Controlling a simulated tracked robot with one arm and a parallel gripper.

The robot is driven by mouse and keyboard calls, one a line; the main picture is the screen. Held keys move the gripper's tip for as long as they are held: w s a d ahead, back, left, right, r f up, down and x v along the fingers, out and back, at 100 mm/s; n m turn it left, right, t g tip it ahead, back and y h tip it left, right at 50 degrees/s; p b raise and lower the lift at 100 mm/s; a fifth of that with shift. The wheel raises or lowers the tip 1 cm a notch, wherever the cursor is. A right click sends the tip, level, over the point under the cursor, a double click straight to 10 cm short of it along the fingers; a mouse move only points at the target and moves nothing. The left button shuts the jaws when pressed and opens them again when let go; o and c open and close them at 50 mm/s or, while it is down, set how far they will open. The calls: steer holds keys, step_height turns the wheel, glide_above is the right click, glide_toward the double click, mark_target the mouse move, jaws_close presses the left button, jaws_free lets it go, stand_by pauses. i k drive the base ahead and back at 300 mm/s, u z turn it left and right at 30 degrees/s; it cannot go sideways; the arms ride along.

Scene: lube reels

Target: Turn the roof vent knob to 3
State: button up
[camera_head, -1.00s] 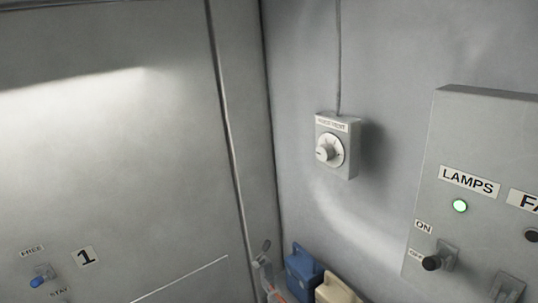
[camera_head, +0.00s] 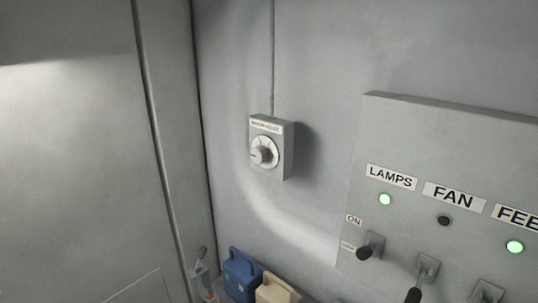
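A white label (camera_head: 266,126) is above the knob, too small to read surely. The dial's numbers and the exact setting cannot be read. A cable runs up the wall from the box. My gripper does not show in the view.
A grey switch panel (camera_head: 436,140) juts from the wall at right, with LAMPS, FAN and FEE... labels, lights and black-tipped levers. Blue (camera_head: 241,274) and cream (camera_head: 277,291) containers stand below the box. The wall around the box is clear.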

mark_target(260, 154)
steer(key=z, duration=0.05)
steer(key=k, duration=0.6)
steer(key=u, duration=0.5)
steer(key=i, duration=1.6)
steer(key=z, duration=0.1)
